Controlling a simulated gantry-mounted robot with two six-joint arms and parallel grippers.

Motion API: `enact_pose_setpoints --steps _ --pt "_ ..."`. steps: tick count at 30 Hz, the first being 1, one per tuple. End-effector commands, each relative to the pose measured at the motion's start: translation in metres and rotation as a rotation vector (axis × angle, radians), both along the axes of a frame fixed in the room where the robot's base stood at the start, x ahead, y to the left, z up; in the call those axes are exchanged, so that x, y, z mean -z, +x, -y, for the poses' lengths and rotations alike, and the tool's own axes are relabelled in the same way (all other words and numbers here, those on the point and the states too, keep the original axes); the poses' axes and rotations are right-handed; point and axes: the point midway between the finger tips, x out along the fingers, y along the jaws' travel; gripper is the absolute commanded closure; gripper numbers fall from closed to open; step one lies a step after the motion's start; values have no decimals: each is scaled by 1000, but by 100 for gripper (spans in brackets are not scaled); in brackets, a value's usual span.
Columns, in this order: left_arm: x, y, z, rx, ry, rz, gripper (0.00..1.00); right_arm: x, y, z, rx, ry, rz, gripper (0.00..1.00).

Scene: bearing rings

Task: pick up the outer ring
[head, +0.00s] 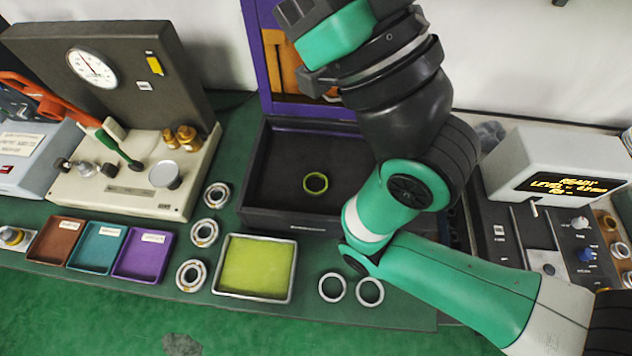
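Two plain silver rings lie side by side on the green mat at the front: a left ring (320,287) and a right ring (358,293). A yellow-green ring (306,185) lies in the dark open case (275,215). I cannot tell from looks alone which is the outer ring. My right arm comes in from the right and bends up over the case. Its gripper (316,78) is high at the top, in front of the case's purple lid, well away from the rings. Its fingertips are not clear. My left gripper is out of view.
Assembled bearings (214,206) stand in a column left of the case. A yellow-green padded tray (288,297) sits beside the silver rings. Brown, teal and purple bins (161,272), a dial gauge unit (150,213) and a display box (540,150) flank the area.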

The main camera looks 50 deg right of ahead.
Motion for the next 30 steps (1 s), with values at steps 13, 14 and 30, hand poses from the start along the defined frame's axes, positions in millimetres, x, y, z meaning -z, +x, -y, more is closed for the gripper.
enact_pose_setpoints --steps 13,14,30 --pt "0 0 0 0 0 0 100 0 0 0 0 0 0 77" --pt "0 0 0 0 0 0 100 0 0 0 0 0 0 71" --pt "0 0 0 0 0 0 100 0 0 0 0 0 0 0"
